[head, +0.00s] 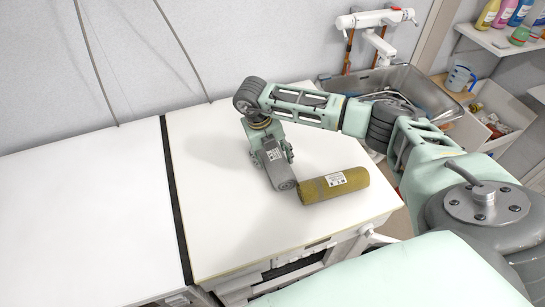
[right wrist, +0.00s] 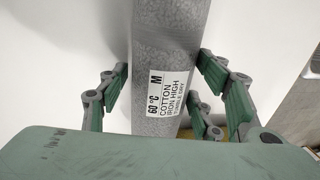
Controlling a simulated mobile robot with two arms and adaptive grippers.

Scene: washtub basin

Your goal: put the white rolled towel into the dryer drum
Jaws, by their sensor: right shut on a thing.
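My right gripper (head: 272,154) is over the white worktop (head: 225,230) and shut on a grey rolled towel (head: 279,172) with a white care label. In the right wrist view the grey roll (right wrist: 170,40) lies between the green finger pads, and its label reads cotton, 60 °C. No plainly white roll shows; this one looks grey. I cannot tell whether it touches the worktop. An olive-yellow rolled towel (head: 335,187) with a label lies just right of it. The dryer drum and my left gripper are not in view.
A metal sink (head: 432,92) with a wall tap (head: 375,20) is at the back right. A shelf (head: 505,42) holds several bottles, and a blue jug (head: 460,78) stands below. A dark gap (head: 176,195) divides the worktop from another bare white surface (head: 85,210) at left.

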